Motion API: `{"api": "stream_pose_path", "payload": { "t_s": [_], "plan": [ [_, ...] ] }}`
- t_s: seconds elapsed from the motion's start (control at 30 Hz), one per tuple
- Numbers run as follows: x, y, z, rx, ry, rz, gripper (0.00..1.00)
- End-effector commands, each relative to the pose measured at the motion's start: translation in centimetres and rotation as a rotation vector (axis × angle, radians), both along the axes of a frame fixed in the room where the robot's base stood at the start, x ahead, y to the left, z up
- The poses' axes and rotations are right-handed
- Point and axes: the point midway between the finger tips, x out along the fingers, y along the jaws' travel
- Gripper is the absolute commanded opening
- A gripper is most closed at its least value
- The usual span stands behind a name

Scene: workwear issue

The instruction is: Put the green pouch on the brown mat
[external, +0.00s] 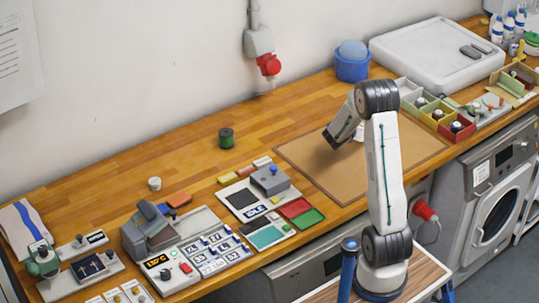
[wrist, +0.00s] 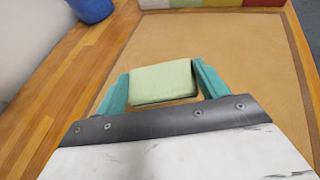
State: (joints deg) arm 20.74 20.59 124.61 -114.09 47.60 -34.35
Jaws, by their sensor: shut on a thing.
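The green pouch (wrist: 163,82) is a pale green, flat block-like thing between the two teal fingers in the wrist view. My gripper (wrist: 160,84) is shut on it. The brown mat (wrist: 215,38) spreads out beneath and beyond the pouch; it also shows in the external view (external: 400,158), flat on the wooden bench with a darker border. In the external view my gripper (external: 331,141) points down over the mat's back left part. The pouch is hard to make out there. I cannot tell whether the pouch touches the mat.
A blue tub (external: 352,64) stands behind the mat, and a white tray (external: 440,54) lies at the back right. Coloured bins (external: 436,113) line the mat's right side. A grey device (external: 270,180) and panels are to the left. Most of the mat is clear.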

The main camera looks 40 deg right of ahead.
Motion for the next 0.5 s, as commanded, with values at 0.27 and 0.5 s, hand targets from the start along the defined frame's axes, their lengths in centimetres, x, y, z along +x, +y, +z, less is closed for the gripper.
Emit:
{"api": "stream_pose_path", "payload": {
  "t_s": [0.27,0.5],
  "plan": [
    [0.0,0.0,-3.8,0.001,0.002,0.001,0.5],
    [0.0,0.1,-6.7,0.002,0.004,0.001,0.5]
  ]
}}
